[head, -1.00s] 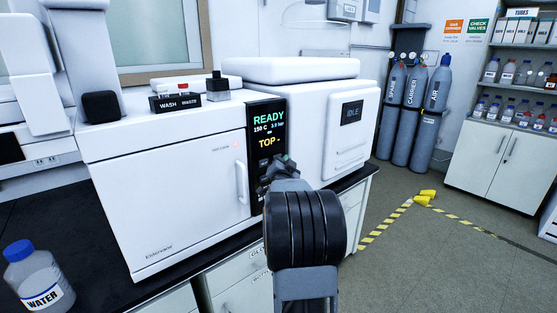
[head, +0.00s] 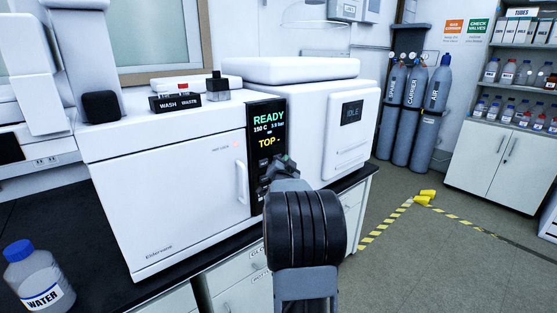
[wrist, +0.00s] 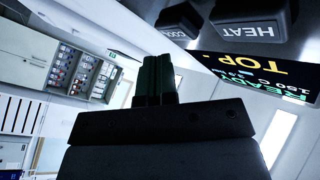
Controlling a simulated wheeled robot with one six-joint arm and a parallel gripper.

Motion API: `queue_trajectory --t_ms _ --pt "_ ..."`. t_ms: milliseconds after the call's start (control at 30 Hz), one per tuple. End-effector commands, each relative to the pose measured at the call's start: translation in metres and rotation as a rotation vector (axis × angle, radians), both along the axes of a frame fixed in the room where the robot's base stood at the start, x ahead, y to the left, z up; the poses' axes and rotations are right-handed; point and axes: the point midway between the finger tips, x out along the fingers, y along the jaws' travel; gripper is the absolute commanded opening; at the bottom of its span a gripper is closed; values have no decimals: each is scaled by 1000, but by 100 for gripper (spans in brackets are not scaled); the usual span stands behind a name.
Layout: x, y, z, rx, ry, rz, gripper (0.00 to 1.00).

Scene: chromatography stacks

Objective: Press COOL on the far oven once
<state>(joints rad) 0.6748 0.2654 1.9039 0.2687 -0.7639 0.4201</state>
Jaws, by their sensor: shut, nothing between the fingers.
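The white oven (head: 165,205) has a tall black panel (head: 254,185) at its right edge, with a screen reading READY, 150 C and TOP. In the wrist view the screen (wrist: 260,75) appears upside down. Beside it are the dark HEAT button (wrist: 245,20) and the COOL button (wrist: 178,22), at the top. My gripper (head: 286,160) is shut and empty in front of the panel's lower part, hiding some of it. In the wrist view its dark green fingers (wrist: 158,78) point toward COOL, with a gap in the picture; contact is not visible.
A second white unit (head: 318,95) with an IDLE screen (head: 352,112) stands to the right. WASH and WASTE vials sit on the oven top. A WATER bottle (head: 38,275) stands at lower left. Gas cylinders (head: 411,115) and shelves are beyond. The floor at right is mostly open.

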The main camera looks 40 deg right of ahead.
Motion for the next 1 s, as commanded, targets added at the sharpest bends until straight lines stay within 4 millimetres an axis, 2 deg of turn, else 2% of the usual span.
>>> queue_trajectory --t_ms 1000 --pt "9 -1 0 0 0 0 0"
